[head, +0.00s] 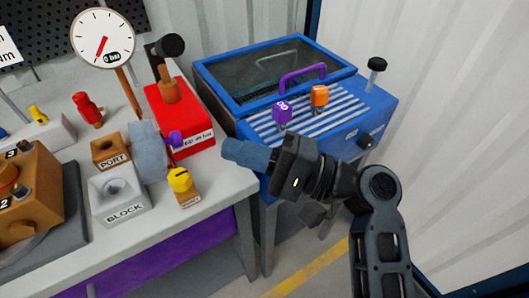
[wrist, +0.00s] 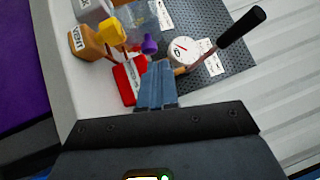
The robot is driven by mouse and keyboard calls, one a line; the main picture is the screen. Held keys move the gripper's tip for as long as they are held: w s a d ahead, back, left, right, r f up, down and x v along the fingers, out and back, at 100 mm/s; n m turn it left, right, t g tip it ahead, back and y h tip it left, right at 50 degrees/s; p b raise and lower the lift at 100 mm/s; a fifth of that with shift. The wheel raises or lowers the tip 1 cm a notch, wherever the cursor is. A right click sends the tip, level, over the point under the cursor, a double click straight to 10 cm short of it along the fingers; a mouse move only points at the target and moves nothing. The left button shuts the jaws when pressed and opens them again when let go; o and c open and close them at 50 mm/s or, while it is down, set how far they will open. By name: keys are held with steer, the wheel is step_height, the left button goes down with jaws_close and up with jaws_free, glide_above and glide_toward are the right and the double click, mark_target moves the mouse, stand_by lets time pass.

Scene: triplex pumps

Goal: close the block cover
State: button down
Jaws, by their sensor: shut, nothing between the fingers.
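A grey box labelled BLOCK (head: 119,194) stands on the bench, with a round dark recess in its top. A brown pump block (head: 30,190) numbered 2 and 3 sits at the left edge, cut off by the frame. I cannot tell which part is the block cover. My gripper (head: 232,152) is shut and empty, its blue-grey fingers above the gap between the bench and the blue machine, right of both blocks. In the wrist view, my gripper's fingers (wrist: 157,82) are together and overlap the red box in the picture.
A red box (head: 180,118) with an upright lever, a gauge (head: 103,38), a brown PORT box (head: 109,150) and a yellow-topped valve (head: 180,180) crowd the bench. A blue machine (head: 270,130) with a glazed lid and purple handle (head: 302,76) stands at right. Floor shows between them.

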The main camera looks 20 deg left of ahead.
mark_target(159, 149)
steer(key=s+a+r+p, duration=0.1)
steer(key=s+a, duration=0.2)
steer(key=a, duration=0.3)
steer(key=shift+a+r, duration=0.2)
steer(key=shift+r, duration=0.1)
steer(key=shift+s, duration=0.1)
steer(key=shift+r, duration=0.1)
steer(key=shift+s+a+r+n+h+p, duration=0.1)
steer(key=shift+s+r+n+h+p, duration=0.15)
steer(key=shift+p, duration=0.35)
